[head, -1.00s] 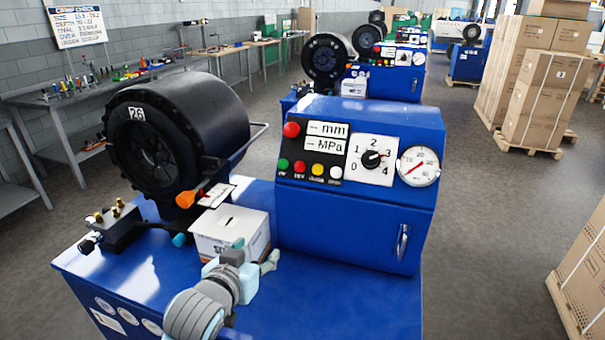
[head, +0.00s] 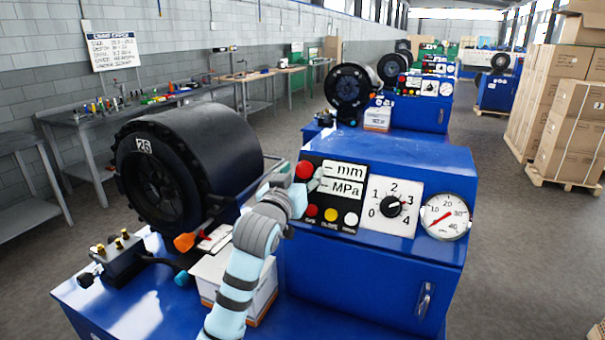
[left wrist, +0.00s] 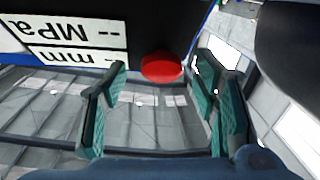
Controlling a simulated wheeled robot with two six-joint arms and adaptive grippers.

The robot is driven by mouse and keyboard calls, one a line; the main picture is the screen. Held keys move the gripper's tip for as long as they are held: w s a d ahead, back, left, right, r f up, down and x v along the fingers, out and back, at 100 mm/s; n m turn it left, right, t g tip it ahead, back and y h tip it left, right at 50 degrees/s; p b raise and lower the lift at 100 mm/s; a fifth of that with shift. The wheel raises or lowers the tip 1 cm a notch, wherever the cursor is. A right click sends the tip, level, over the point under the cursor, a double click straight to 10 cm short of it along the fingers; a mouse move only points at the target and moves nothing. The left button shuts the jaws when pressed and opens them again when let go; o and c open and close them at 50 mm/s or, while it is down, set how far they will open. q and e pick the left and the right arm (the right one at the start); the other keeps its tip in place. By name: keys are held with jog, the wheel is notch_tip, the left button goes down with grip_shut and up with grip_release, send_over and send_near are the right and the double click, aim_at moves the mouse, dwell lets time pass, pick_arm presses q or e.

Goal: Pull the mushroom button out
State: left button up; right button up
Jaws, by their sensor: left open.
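The red mushroom button (head: 304,169) is at the upper left of the black panel on the blue control box (head: 400,270). In the left wrist view the red button (left wrist: 162,67) lies between the two fingertips, with a gap on both sides. My left gripper (head: 299,180) is open at the button, one finger on each side. In the left wrist view its green-padded fingers (left wrist: 162,84) are apart and hold nothing. I cannot tell how deep the fingers reach around the button, or whether it is pressed in. My right gripper is not in view.
The mm and MPa displays (head: 342,180) sit right beside the button. Coloured small buttons, a dial (head: 392,206) and a gauge (head: 444,216) share the panel. The black crimper head (head: 160,175) stands left. A white box (head: 210,278) is under my arm.

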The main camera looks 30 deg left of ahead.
pick_arm(q)
jog(key=shift+w+a, duration=0.15)
jog(key=shift+w, duration=0.3)
jog(key=shift+s+r, duration=0.15)
jog(key=shift+s, duration=0.05)
grip_shut()
jog(key=shift+s+r+p, duration=0.15)
jog(key=shift+r+p, duration=0.15)
jog(key=shift+p, duration=0.95)
jog(key=shift+s, duration=0.2)
jog(key=shift+c, duration=2.4)
grip_release()
jog(key=o, duration=0.5)
jog(key=shift+s, duration=0.4)
jog(key=s, duration=0.3)
jog(key=s+d, duration=0.1)
jog(key=s, duration=0.7)
jog(key=shift+s+d, duration=0.2)
jog(key=shift+d, duration=0.15)
